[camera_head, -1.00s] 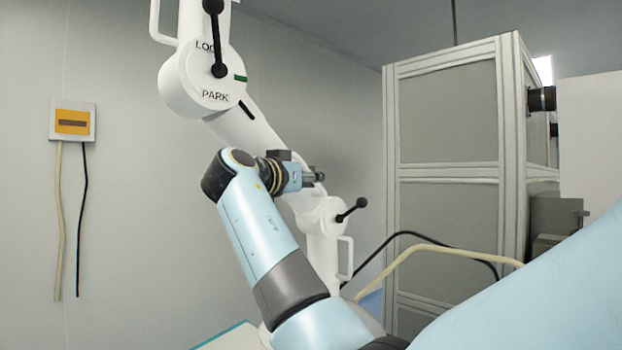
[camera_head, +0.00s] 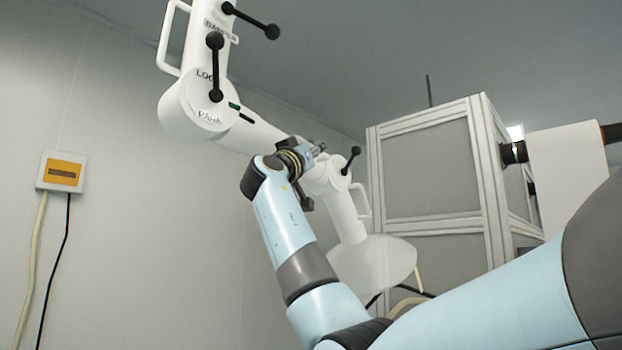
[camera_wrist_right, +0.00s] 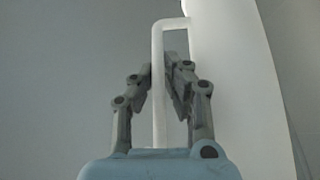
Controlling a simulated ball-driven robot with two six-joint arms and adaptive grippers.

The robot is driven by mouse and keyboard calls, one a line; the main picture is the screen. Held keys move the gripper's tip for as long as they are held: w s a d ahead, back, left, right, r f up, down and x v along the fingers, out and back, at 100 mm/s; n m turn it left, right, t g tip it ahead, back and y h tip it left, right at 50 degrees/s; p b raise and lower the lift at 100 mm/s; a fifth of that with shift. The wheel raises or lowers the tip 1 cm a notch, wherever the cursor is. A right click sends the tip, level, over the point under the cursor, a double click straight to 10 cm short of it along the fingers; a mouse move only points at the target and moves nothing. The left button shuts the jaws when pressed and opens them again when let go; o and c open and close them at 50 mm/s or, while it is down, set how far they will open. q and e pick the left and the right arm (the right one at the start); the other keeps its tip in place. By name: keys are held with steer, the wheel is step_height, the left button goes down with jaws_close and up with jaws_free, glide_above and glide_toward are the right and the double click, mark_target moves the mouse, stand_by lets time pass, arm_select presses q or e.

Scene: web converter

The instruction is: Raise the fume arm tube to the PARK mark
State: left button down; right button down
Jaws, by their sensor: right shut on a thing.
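The white fume arm tube (camera_head: 255,135) slopes down to the right from a round joint (camera_head: 190,108) lettered LOCK and PARK. The PARK lettering (camera_head: 210,117) sits low on the joint. A green mark (camera_head: 234,106) is at the joint's edge, and a black bar (camera_head: 246,118) on the tube is just below it, a small gap apart. My right gripper (camera_head: 316,150) is at the tube's lower part. In the right wrist view, its fingers (camera_wrist_right: 168,85) are shut around a white handle (camera_wrist_right: 158,60) on the tube (camera_wrist_right: 235,80). My left gripper is not in view.
A black-knobbed lever (camera_head: 215,68) stands on the joint, and another (camera_head: 351,160) is at the lower joint. A white hood (camera_head: 375,262) hangs below. A framed grey cabinet (camera_head: 430,170) stands at right. A yellow wall box (camera_head: 62,172) with cables is at left.

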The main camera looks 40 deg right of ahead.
steer(key=shift+s+r, duration=0.1)
steer(key=shift+r, duration=0.75)
steer(key=c, duration=1.7)
jaws_free()
steer(key=shift+d, duration=0.1)
steer(key=shift+o, duration=0.3)
steer(key=shift+d+f, duration=0.15)
steer(key=shift+a+f, duration=0.15)
steer(key=shift+a, duration=0.15)
steer(key=v, duration=1.1)
steer(key=shift+f, duration=0.3)
